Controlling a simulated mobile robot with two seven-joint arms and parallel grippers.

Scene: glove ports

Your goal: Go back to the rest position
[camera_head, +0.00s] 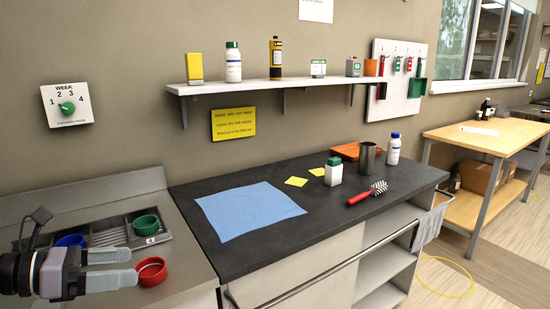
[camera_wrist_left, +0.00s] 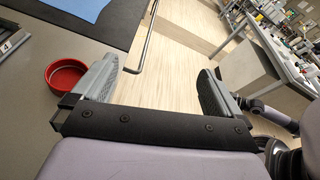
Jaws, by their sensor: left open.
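My left gripper (camera_head: 132,267) is at the lower left of the head view, over the grey counter's front part. Its fingers are apart with nothing between them; the left wrist view also shows this gap (camera_wrist_left: 158,70). A red ring-shaped cup (camera_head: 151,272) is close to the fingertips. In the left wrist view the red cup (camera_wrist_left: 66,75) lies outside the left-hand finger, not between the fingers. My right gripper is in neither view.
A grey tray (camera_head: 110,234) holds a green cup (camera_head: 146,225) and a blue cup (camera_head: 71,241), partly behind my arm. The dark worktop (camera_head: 290,240) carries a blue cloth (camera_head: 245,210), a bottle (camera_head: 333,175) and a red-handled brush (camera_head: 367,194). A wall shelf (camera_head: 270,83) hangs above.

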